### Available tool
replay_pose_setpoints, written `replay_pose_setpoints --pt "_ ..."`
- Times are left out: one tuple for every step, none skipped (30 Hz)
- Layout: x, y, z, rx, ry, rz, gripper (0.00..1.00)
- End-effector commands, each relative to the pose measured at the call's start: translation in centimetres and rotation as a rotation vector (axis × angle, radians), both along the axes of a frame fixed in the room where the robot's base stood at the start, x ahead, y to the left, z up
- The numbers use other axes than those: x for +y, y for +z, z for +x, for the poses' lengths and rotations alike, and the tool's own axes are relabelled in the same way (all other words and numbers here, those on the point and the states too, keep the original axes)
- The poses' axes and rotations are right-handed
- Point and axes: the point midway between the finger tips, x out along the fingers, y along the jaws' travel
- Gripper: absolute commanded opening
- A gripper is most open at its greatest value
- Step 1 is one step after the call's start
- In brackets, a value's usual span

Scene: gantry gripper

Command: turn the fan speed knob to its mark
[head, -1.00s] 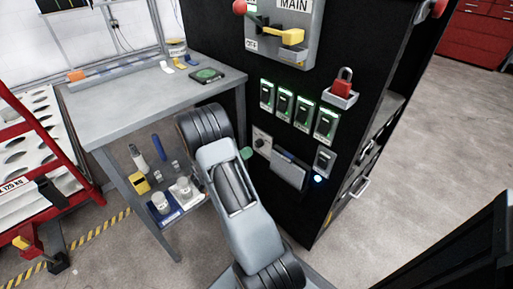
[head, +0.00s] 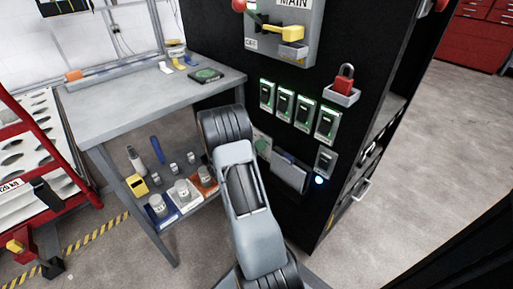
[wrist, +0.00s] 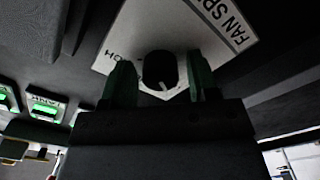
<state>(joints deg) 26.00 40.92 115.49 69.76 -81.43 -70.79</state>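The fan speed knob (wrist: 159,69) is round and black with a white pointer line, which points down and slightly right in the wrist view. It sits on a white plate (wrist: 190,28) with partly visible "FAN SP" lettering and more lettering at left. The target mark cannot be made out. My gripper (wrist: 161,82) is open, with one green-padded finger on each side of the knob and a visible gap on both sides. In the head view my arm hides the knob; a green fingertip (head: 262,146) shows at its edge.
The black cabinet carries a row of green-edged switches (head: 284,102), a grey box (head: 289,173) right of the knob plate, and a red padlock (head: 343,84). A grey workbench (head: 130,105) stands at left, with jars and tools on its lower shelf.

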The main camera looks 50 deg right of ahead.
Motion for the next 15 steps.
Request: replay_pose_setpoints --pt "0.01 -0.01 -0.01 0.0 0.0 0.0 0.5" --pt "0.01 -0.01 -0.01 0.0 0.0 0.0 0.47" --pt "0.01 -0.01 0.0 0.0 0.0 0.0 0.43" --pt "0.01 -0.02 -0.01 0.0 0.0 0.0 0.4" --pt "0.01 -0.02 -0.01 0.0 0.0 0.0 0.37" --pt "0.01 -0.02 -0.01 0.0 0.0 0.0 0.33" --pt "0.02 -0.02 -0.01 0.0 0.0 0.0 0.3" --pt "0.02 -0.02 -0.01 0.0 0.0 0.0 0.28" --pt "0.02 -0.02 -0.01 0.0 0.0 0.0 0.24" --pt "0.02 -0.03 -0.01 0.0 0.0 0.0 0.21" --pt "0.02 -0.02 -0.01 0.0 0.0 0.0 0.18" --pt "0.02 -0.03 -0.01 0.0 0.0 0.0 0.14" --pt "0.02 -0.03 -0.01 0.0 0.0 0.0 0.12" --pt "0.02 -0.03 -0.01 0.0 0.0 0.0 0.12" --pt "0.02 -0.03 -0.01 -0.001 0.0 0.0 0.12"
